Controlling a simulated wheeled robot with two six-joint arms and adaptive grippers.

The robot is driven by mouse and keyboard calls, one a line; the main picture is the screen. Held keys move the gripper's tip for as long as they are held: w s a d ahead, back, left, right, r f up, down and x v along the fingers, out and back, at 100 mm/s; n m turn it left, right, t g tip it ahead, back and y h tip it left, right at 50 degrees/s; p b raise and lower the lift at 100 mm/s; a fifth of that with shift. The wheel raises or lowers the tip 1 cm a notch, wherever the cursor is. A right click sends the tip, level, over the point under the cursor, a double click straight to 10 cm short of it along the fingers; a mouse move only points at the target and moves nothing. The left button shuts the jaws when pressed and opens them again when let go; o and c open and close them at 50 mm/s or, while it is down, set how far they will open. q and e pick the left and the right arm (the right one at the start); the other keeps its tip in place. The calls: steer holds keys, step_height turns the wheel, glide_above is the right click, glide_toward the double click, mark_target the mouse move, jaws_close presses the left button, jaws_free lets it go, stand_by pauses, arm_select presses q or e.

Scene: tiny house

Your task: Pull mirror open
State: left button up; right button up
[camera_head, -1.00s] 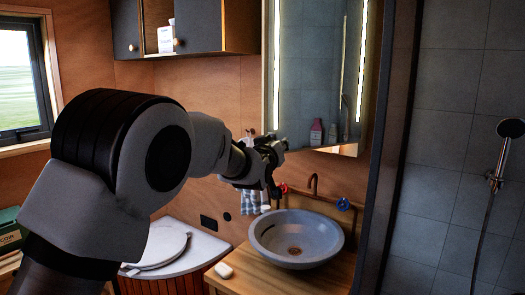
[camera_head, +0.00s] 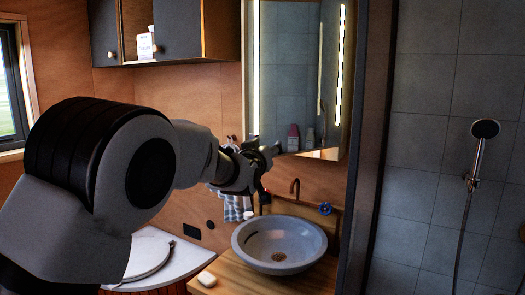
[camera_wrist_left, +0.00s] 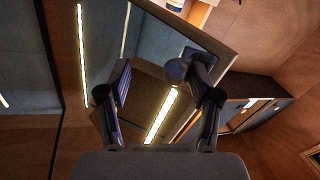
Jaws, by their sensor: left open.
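The mirror (camera_head: 295,70) is a tall cabinet door with lit strips and a wooden lower edge, on the wall above the sink in the head view. It looks shut or nearly so. My left gripper (camera_head: 268,150) is at its lower left corner. In the left wrist view, the mirror (camera_wrist_left: 150,40) fills the middle behind the fingers, with one light strip running between them. The left gripper (camera_wrist_left: 160,75) is open there, its fingers spread and nothing seen held. I cannot tell whether a finger touches the mirror's edge. My right gripper is not in view.
A round grey sink (camera_head: 279,244) with a copper tap (camera_head: 296,188) stands on a wooden counter below the mirror. A dark wall cabinet (camera_head: 180,28) hangs to the left. A dark upright frame (camera_head: 366,150) and tiled shower wall (camera_head: 450,120) are at the right.

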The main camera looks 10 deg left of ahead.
arm_select(q)
steer(key=shift+a+f, duration=0.15)
steer(key=s, duration=1.1)
steer(key=shift+s, duration=0.4)
